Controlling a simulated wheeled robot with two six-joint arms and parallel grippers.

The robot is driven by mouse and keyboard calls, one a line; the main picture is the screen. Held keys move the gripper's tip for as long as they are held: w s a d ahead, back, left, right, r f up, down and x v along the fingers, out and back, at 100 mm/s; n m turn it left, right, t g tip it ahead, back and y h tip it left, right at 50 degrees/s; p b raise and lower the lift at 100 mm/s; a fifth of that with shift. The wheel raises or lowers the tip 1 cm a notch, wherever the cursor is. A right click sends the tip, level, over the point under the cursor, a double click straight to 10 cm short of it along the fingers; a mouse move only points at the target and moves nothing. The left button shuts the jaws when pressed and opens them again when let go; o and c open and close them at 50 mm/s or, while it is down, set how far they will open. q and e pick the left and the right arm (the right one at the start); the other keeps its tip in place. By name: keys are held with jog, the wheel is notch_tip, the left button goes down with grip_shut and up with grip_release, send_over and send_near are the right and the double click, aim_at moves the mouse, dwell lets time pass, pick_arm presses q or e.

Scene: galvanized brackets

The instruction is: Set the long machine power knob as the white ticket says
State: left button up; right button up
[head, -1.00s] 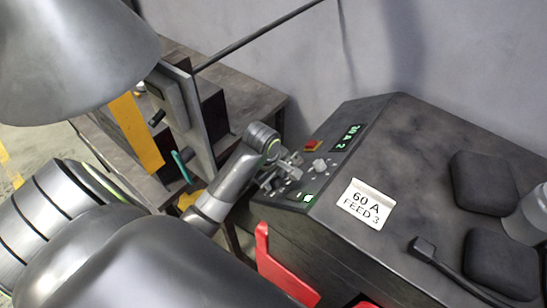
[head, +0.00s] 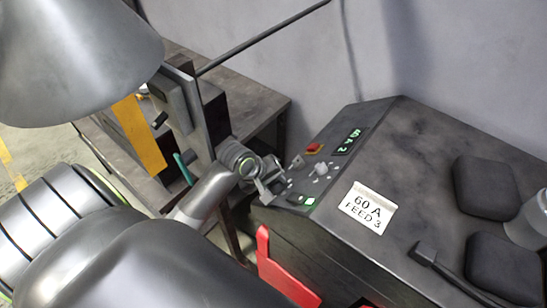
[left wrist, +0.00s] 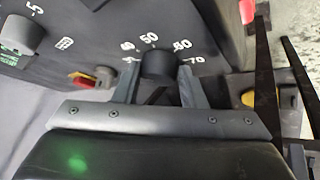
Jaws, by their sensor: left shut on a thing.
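The dark power knob (left wrist: 158,62) sits in the left wrist view among printed numbers including 50, 60 and 70. My left gripper (left wrist: 158,82) is shut on it, with one finger on each side; it also shows in the head view (head: 275,184). There the gripper and wrist hide the knob. I cannot make out its pointer mark. The white ticket (head: 368,208) lies on the machine's top (head: 420,160) and reads "60 A FEED 3". The machine's green display (head: 349,141) seems to read "60 A 2", in small digits. My right gripper is out of view.
A second, pale knob (head: 321,169) stands beside the gripper, near a red switch (head: 313,149) and a lit green button (head: 310,201). A red part (head: 280,272) stands in front.

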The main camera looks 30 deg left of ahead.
aim_at(272, 184)
pick_arm(q)
jog(key=shift+s+a+f+m+t+h, duration=0.1)
jog(key=shift+m+t+h, duration=0.25)
jog(key=shift+m, duration=0.25)
jog(key=o, duration=0.7)
notch_tip(272, 184, up, 10)
jog(key=shift+f+b, duration=0.1)
jog(key=shift+b, duration=0.65)
